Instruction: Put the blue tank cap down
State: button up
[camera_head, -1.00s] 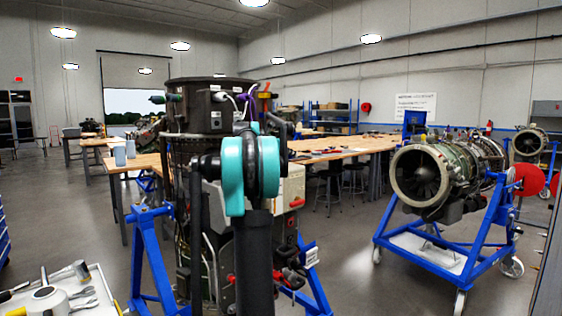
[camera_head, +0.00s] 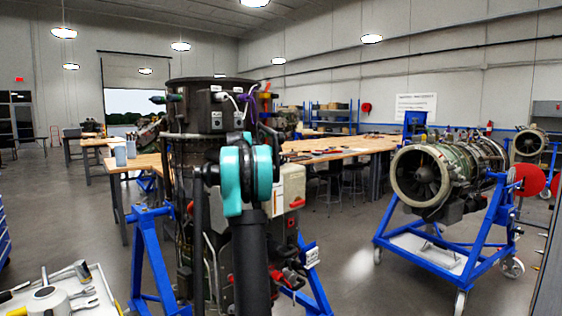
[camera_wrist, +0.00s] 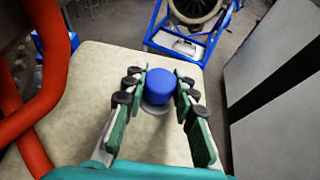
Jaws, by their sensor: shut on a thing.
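The blue tank cap (camera_wrist: 161,86) shows in the wrist view as a round blue piece with a pale grey part under it. My gripper (camera_wrist: 160,88) is shut on it, with one green-and-grey finger on each side. Below the cap is a beige, worn, box-like surface (camera_wrist: 140,145). I cannot tell whether the cap touches this surface or is just above it. In the head view the cap and my fingers are hidden behind my teal-jointed arm and the upright turbine (camera_head: 205,110).
Red-orange tubes (camera_wrist: 50,60) run close along the left in the wrist view. A turbine on a blue wheeled stand (camera_head: 445,250) is at the right in the head view. A tray of tools (camera_head: 75,297) is at lower left. Wooden workbenches (camera_head: 350,146) stand behind.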

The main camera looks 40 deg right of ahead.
jog(key=shift+f, duration=0.2)
jog(key=shift+c, duration=0.4)
jog(key=shift+f, duration=0.1)
grip_shut()
jog(key=shift+s+f, duration=0.1)
jog(key=shift+f, duration=0.25)
jog(key=o, duration=0.9)
grip_release()
jog(key=shift+o, duration=0.2)
